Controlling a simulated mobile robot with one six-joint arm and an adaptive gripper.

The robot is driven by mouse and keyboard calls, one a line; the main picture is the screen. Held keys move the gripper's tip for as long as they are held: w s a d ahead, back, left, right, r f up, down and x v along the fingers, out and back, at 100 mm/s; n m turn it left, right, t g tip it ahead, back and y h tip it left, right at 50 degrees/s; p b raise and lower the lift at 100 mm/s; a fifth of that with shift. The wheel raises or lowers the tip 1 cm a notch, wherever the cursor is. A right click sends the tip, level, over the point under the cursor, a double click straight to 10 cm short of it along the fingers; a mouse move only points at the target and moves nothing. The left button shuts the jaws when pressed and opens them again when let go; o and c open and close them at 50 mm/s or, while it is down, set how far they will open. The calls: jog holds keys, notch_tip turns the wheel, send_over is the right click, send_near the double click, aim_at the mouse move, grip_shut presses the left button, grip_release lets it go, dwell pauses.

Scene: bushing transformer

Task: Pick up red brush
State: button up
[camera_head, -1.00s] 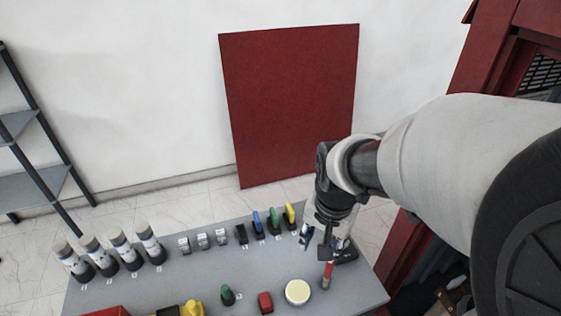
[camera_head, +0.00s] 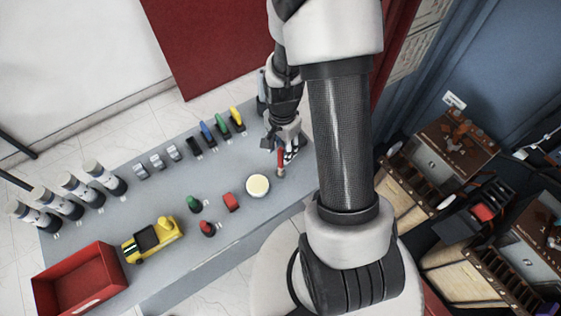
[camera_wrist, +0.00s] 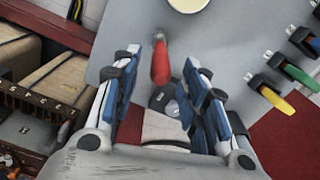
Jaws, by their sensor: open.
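The red brush (camera_head: 281,161) is at the right end of the grey table (camera_head: 165,195), beside my gripper (camera_head: 285,150) in the head view. In the wrist view its red handle (camera_wrist: 160,65) shows between the two blue-padded fingers of my gripper (camera_wrist: 161,58). The fingers stand apart, with visible space on both sides of the handle. A pale shape lies below the handle in the wrist view; I cannot tell whether it belongs to the brush. The head view partly hides the brush behind the fingers.
Yellow, green and blue-handled tools (camera_head: 222,124) stand in a row behind.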

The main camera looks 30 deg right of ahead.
aim_at(281, 161)
jog(key=shift+f, duration=0.85)
jog(key=f, duration=0.1)
jog(key=f+b, duration=0.1)
jog(key=f, duration=0.1)
jog(key=f+b, duration=0.1)
jog(key=shift+s+a+f, duration=0.2)
jog(key=shift+a+f, duration=0.1)
jog(key=shift+a, duration=0.05)
jog(key=shift+w+f, duration=0.1)
jog(key=shift+f, duration=0.25)
jog(key=shift+c, duration=0.2)
grip_shut()
